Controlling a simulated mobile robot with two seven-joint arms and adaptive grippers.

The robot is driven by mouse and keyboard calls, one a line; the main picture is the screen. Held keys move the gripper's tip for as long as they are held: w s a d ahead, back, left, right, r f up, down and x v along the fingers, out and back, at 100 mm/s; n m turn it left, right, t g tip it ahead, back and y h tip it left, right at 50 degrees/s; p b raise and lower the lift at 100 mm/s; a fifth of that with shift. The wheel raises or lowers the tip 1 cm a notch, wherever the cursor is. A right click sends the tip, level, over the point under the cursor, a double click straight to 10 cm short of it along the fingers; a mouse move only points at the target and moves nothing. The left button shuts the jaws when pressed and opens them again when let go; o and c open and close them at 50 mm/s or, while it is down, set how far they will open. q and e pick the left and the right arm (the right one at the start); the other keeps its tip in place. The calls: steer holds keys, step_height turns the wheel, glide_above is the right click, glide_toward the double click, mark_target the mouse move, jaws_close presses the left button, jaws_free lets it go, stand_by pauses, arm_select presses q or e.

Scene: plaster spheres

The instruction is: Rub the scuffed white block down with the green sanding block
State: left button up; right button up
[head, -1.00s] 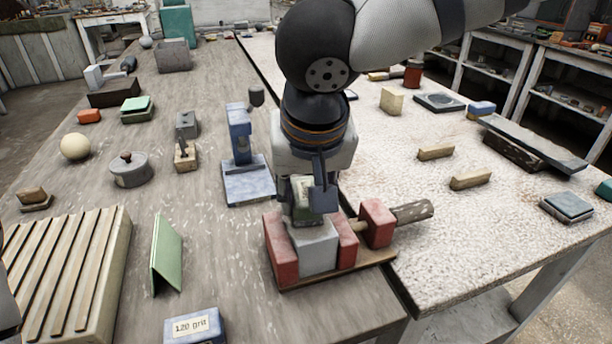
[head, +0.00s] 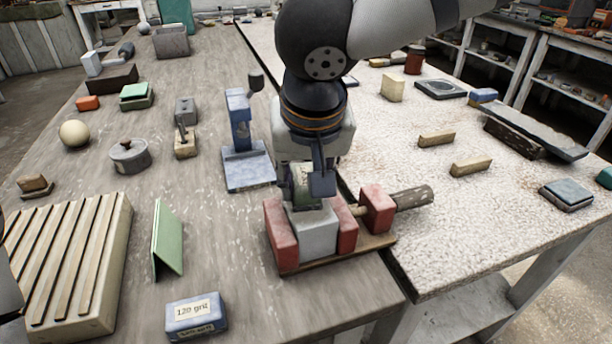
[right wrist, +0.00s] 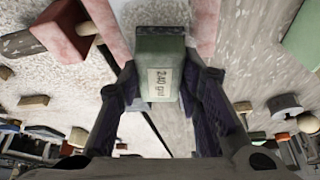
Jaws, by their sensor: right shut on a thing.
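The white block (head: 317,238) sits upright between the red jaws of a vise (head: 280,238) at the near edge of the wooden table. My right gripper (head: 310,190) is directly above it, pointing down. It is shut on the green sanding block (head: 303,193), which also shows between the fingers in the right wrist view (right wrist: 160,57) with a "240 grit" label. The sanding block is at the top of the white block; I cannot tell whether they touch. The gripper hides part of the white block's top, and I cannot make out scuffs.
A blue block (head: 196,316) marked 120 grit lies at the front. A green folded sheet (head: 168,238) and a slatted rack (head: 75,270) stand left. A blue stand (head: 243,145) is close behind the vise. The speckled right table (head: 440,240) has clear room.

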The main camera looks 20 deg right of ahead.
steer(key=shift+w+d, duration=0.1)
steer(key=shift+w, duration=0.6)
steer(key=shift+s+a+f, duration=0.1)
steer(key=shift+s+a, duration=0.05)
steer(key=shift+s, duration=0.9)
steer(key=shift+s+a, duration=0.15)
steer(key=shift+s, duration=0.9)
steer(key=shift+w+d, duration=0.15)
steer(key=shift+w, duration=0.95)
steer(key=shift+w+d, duration=0.15)
steer(key=shift+w, duration=0.9)
steer(key=shift+s+a, duration=0.1)
steer(key=shift+s, duration=0.75)
steer(key=shift+s+a, duration=0.2)
steer(key=shift+s, duration=1.1)
steer(key=shift+w+d+r, duration=0.1)
steer(key=shift+w+r, duration=0.25)
steer(key=shift+w, duration=0.2)
steer(key=shift+w+d+r, duration=0.1)
steer(key=shift+w+r, duration=0.25)
steer(key=shift+w, duration=0.2)
steer(key=shift+r, duration=1.3)
